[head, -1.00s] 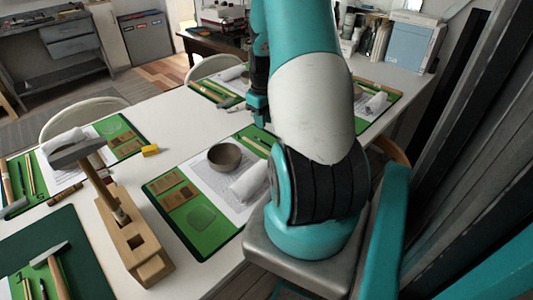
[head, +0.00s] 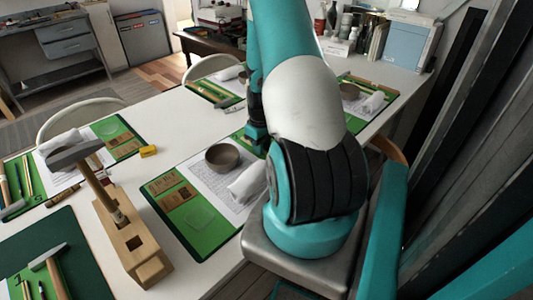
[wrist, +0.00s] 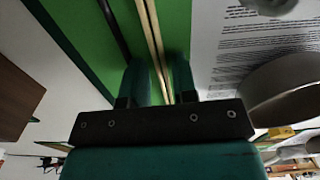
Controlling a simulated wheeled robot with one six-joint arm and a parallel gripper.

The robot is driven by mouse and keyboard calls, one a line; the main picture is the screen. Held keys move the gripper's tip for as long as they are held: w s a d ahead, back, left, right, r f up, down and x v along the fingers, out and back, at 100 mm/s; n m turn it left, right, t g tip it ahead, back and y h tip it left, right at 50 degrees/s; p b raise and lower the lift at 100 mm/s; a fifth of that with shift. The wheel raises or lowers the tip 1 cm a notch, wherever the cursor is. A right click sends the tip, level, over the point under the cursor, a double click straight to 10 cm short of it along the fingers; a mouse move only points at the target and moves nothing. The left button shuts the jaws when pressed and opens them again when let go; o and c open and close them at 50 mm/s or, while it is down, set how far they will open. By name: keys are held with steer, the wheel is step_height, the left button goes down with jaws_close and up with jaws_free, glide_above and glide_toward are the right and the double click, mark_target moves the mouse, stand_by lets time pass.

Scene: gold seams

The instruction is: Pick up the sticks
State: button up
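Two thin pale sticks (wrist: 152,30) lie side by side on the green mat (wrist: 80,25) in the wrist view. Their near ends run between the two fingers of my gripper (wrist: 160,75). The fingers are apart, with green showing between them; I see no clear contact with the sticks. In the head view my gripper (head: 256,135) is low over the far edge of the middle mat (head: 207,240), just right of the bowl. The sticks there are mostly hidden by my arm.
A white roll (head: 247,182) lies in front. A dark rod (wrist: 115,25) lies left of the sticks. A wooden block (head: 133,245) with a hammer stands left.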

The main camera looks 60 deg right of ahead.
jaws_close()
steer(key=shift+r, duration=0.15)
